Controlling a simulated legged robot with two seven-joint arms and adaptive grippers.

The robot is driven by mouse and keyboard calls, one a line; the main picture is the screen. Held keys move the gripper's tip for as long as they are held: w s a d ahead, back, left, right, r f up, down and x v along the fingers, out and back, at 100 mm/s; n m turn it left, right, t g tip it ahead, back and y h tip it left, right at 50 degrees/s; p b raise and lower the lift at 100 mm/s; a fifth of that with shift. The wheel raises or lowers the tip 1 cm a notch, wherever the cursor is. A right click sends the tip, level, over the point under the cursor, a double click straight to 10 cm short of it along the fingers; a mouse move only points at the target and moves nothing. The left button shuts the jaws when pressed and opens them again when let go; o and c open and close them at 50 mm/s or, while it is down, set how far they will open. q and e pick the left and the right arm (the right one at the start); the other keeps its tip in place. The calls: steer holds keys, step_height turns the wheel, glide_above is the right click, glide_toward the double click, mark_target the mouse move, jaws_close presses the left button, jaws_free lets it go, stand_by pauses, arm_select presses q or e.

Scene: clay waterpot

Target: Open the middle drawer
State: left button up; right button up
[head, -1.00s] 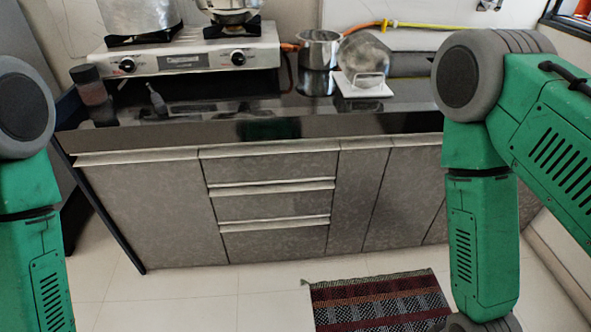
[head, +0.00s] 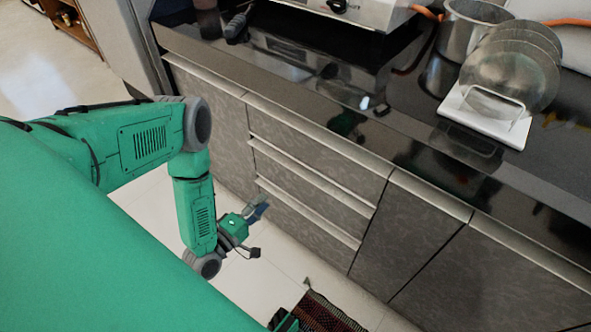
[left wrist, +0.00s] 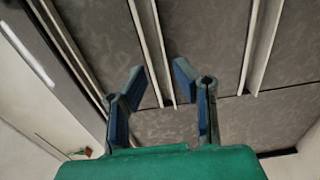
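The middle drawer (head: 309,196) is a grey patterned front in a stack of three, with a pale handle strip (head: 312,177) along its top edge. It looks shut, flush with its neighbours. In the left wrist view its handle strip (left wrist: 151,45) runs between the fingertips of my left gripper (left wrist: 159,70). That gripper is open, with nothing held. In the head view my left gripper (head: 258,208) is in front of the left end of the drawer stack, low down. I cannot tell whether it touches the front.
The top drawer (head: 315,146) and bottom drawer (head: 305,230) lie above and below. A black counter (head: 345,95) overhangs them, holding a stove (head: 360,10), a pot (head: 468,30) and a plate rack (head: 480,118). A striped mat (head: 325,315) lies on the tiled floor.

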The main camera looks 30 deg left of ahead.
mark_target(295, 172)
arm_select(q)
steer(key=w+b, duration=0.1)
steer(key=w, duration=0.3)
steer(key=w+d+b, duration=0.1)
steer(key=w, duration=0.3)
steer(key=w+b, duration=0.1)
steer(key=w, duration=0.4)
steer(key=shift+d+r, duration=0.1)
steer(key=shift+d, duration=0.25)
steer(key=shift+w+a, duration=0.25)
steer(key=shift+a, duration=0.05)
steer(key=shift+d, duration=0.25)
steer(key=shift+c, duration=0.3)
steer(key=shift+d, duration=0.15)
jaws_close()
arm_select(e)
step_height(295, 172, down, 3)
steer(key=shift+w+d+f, duration=0.1)
steer(key=shift+f, duration=0.05)
